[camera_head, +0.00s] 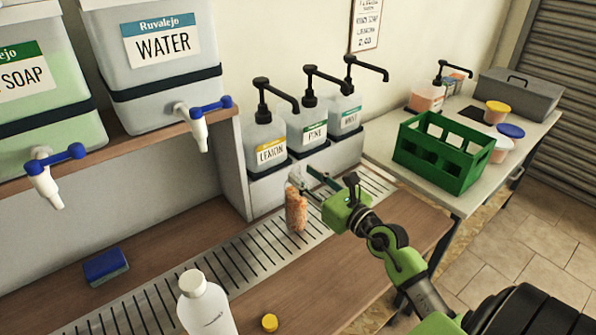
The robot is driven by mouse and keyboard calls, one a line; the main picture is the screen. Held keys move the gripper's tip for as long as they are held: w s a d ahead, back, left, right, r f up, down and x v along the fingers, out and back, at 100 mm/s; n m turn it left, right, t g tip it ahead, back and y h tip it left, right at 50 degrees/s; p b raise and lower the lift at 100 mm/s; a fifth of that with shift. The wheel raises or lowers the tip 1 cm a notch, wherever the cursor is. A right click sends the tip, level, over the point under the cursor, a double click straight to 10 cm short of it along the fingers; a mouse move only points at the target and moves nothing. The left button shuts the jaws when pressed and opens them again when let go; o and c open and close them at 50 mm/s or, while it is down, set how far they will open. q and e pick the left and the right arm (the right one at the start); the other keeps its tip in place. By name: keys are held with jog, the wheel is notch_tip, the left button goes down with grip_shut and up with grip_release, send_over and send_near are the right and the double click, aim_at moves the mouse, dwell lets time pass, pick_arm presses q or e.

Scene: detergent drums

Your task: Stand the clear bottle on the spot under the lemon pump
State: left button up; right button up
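The clear bottle (297,210), showing orange contents, stands roughly upright on the slotted drip grate (257,250), in front of the pump row and below the lemon pump's spout. The lemon pump (266,146) is the leftmost of three white pump bottles, with a black spout pointing right and forward. My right gripper (314,183) reaches in from the right, its fingertips close to the bottle's upper part. Whether the fingers touch or grip it cannot be told. My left gripper is not in view.
The pint pump (308,130) and the mint pump (345,112) stand beside the lemon one. A white bottle (207,308) and yellow cap (270,322) are at the front, a blue sponge (105,266) left. Water (165,50) and soap tanks overhang the left. A green crate (440,155) stands right.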

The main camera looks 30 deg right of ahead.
jog(key=shift+s+d, duration=0.1)
jog(key=shift+s, duration=1.7)
